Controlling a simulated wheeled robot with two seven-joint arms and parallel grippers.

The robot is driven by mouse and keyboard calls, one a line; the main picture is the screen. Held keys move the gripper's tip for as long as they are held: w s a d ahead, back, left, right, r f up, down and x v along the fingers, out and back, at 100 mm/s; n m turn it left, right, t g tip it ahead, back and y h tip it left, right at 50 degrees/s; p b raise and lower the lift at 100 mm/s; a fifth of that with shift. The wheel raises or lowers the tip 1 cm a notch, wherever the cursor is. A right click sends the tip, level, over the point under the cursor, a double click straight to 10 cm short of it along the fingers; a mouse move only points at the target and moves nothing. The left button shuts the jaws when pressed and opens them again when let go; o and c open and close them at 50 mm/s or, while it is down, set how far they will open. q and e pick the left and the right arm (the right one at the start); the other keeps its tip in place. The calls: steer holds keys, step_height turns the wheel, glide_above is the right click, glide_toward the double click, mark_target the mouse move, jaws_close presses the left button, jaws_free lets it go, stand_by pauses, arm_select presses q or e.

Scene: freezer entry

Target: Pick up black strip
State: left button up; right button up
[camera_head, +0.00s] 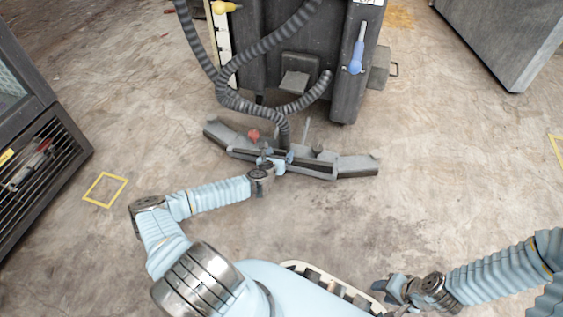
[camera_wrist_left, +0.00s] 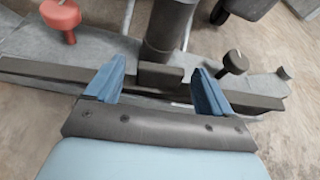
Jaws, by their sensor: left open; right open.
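The black strip (camera_wrist_left: 45,72) is a long dark bar lying along the grey floor piece (camera_head: 358,163), at the foot of the dark machine. In the left wrist view it runs across the picture, and its middle is partly hidden by my gripper. My left gripper (camera_wrist_left: 158,68) is open, its blue fingers apart and over the strip. A dark block (camera_wrist_left: 161,77) on the strip shows between the fingers. Contact cannot be told. In the head view my left gripper (camera_head: 275,159) is at the middle of the floor piece. My right gripper (camera_head: 395,290) is open at the lower right, away from it.
A dark machine (camera_head: 345,90) with ribbed hoses (camera_head: 262,105) stands just behind. A red knob (camera_wrist_left: 60,17) and a black knob (camera_wrist_left: 233,63) rise from the floor piece beside my left fingers. A dark cabinet (camera_head: 45,165) stands at the left.

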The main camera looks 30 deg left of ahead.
arm_select(q)
steer(key=shift+x, duration=0.85)
steer(key=c, duration=1.2)
step_height(320, 180, up, 9)
steer(key=p, duration=0.3)
steer(key=shift+r, duration=0.15)
steer(key=shift+f+b, duration=0.3)
steer(key=shift+b, duration=0.05)
step_height(320, 180, down, 5)
steer(key=b, duration=0.3)
steer(key=shift+r, duration=0.15)
steer(key=shift+f, duration=0.35)
steer(key=shift+m+y, duration=0.3)
steer(key=shift+m, duration=0.1)
steer(key=shift+a+f, duration=0.1)
steer(key=shift+f, duration=2.1)
steer(key=shift+f, duration=0.55)
steer(key=o, duration=1.3)
